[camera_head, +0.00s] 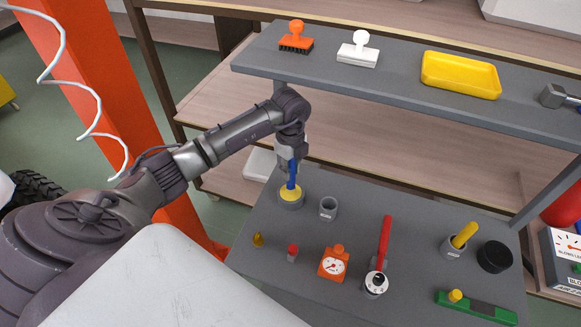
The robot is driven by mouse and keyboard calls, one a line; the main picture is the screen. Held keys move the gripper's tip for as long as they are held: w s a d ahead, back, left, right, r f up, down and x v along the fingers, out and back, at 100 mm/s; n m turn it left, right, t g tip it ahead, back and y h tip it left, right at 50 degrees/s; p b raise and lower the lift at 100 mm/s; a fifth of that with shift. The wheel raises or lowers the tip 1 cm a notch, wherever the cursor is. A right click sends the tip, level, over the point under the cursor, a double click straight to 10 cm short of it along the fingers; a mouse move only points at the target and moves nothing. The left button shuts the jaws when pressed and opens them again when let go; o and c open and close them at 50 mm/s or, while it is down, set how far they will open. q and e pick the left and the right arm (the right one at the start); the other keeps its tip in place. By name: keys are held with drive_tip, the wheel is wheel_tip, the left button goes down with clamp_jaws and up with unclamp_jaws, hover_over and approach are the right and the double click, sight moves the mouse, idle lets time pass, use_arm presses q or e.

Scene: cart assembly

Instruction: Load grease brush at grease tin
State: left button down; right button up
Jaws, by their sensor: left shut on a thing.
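My left gripper (289,160) is shut on the blue handle of the grease brush (292,178). The brush stands about upright, and its lower end meets the yellow grease in the grease tin (290,205). The bristles cannot be made out; I cannot tell how deep they are. The tin is a low, round grey container at the back left of the grey bench top. My right gripper is not in view.
On the bench top (345,213) are an empty-looking grey cup (328,207), an orange gauge (333,262), a red-handled tool (385,240), a yellow-handled item (464,235) and a black round piece (495,257). A grey shelf (395,78) with a yellow tray (460,75) stands behind.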

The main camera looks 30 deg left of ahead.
use_arm(q)
drive_tip(key=shift+f, duration=0.5)
idle(1.8)
drive_tip(key=shift+r+p, duration=2.6)
drive_tip(key=shift+r, duration=0.95)
drive_tip(key=shift+s+f, duration=0.1)
